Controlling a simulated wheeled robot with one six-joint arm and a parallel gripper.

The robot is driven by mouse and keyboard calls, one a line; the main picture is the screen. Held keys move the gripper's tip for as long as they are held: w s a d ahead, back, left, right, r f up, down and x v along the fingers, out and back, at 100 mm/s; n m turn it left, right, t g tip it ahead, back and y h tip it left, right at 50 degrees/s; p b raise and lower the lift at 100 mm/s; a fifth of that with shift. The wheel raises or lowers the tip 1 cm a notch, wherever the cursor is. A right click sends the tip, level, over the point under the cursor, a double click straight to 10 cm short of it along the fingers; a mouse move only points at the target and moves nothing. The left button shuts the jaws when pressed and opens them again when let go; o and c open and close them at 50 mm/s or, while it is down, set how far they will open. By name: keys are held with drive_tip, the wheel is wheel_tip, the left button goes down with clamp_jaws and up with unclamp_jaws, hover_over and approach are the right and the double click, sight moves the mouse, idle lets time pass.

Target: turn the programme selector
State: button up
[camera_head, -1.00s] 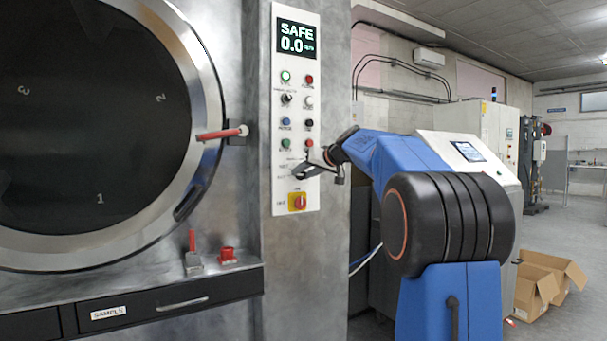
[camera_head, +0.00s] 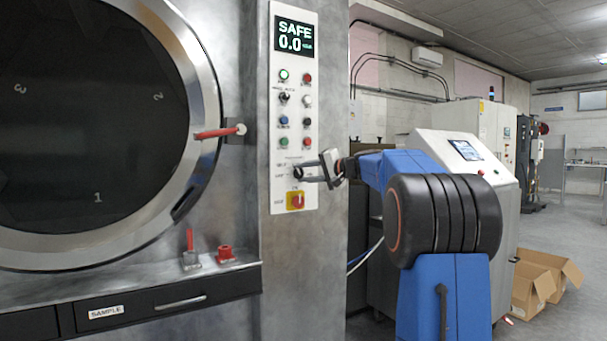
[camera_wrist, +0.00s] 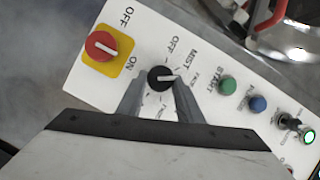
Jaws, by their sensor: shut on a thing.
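The programme selector (camera_wrist: 160,78) is a black round knob with a pale pointer line, on the white control panel. In the wrist view its pointer aims to the right, with labels such as OFF and MIST around it. My gripper (camera_wrist: 160,92) has one finger on each side of the knob and is shut on it. In the head view my gripper (camera_head: 306,172) reaches the panel from the right, at the selector between the button rows and the red-and-yellow switch. The fingers partly hide the selector there.
The red rotary switch (camera_head: 296,201) on a yellow plate sits just below the selector. Several coloured buttons and a toggle (camera_head: 284,97) are above. The display (camera_head: 295,35) reads SAFE 0.0. A red door handle (camera_head: 220,132) sticks out left of the panel.

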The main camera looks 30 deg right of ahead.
drive_tip(key=shift+f+m+t+y, duration=0.15)
drive_tip(key=shift+m+t+y, duration=0.15)
drive_tip(key=shift+m, duration=0.5)
drive_tip(key=o, duration=1)
drive_tip(key=shift+d, duration=0.1)
drive_tip(key=v, duration=1.7)
drive_tip(key=shift+s+d, duration=0.1)
drive_tip(key=shift+s, duration=0.1)
drive_tip(key=shift+f, duration=0.1)
